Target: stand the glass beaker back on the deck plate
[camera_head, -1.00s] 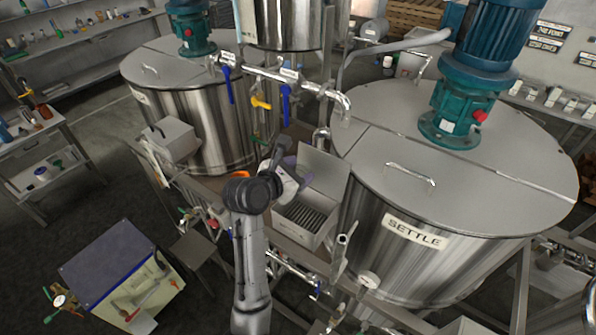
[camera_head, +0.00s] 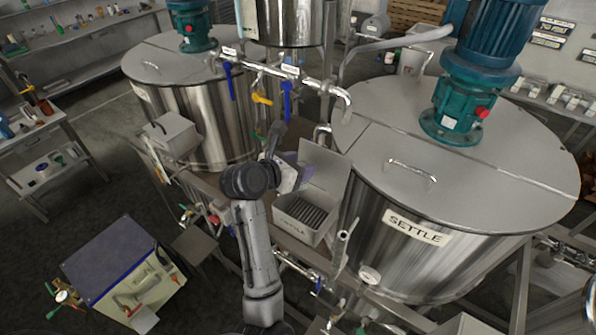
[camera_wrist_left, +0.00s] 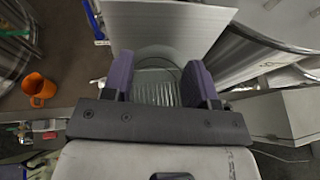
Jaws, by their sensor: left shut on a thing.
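My left gripper (camera_head: 290,172) is above the deck between the two big tanks, just left of an open box. In the left wrist view, its purple fingers (camera_wrist_left: 160,82) are shut on the clear glass beaker (camera_wrist_left: 155,73), whose round rim shows between them. The ribbed inside of the box shows through or behind the glass. In the head view the arm hides the beaker. The brownish deck plate (camera_head: 208,180) runs between the tanks and shows at left in the wrist view (camera_wrist_left: 72,62). My right gripper is out of view.
The open box (camera_head: 297,232) has a ribbed inside and a raised lid (camera_head: 326,172). The SETTLE tank (camera_head: 415,232) stands right of it, another tank (camera_head: 205,118) behind left. An orange mug (camera_wrist_left: 38,90) sits on the deck. Pipes and valves hang above and in front.

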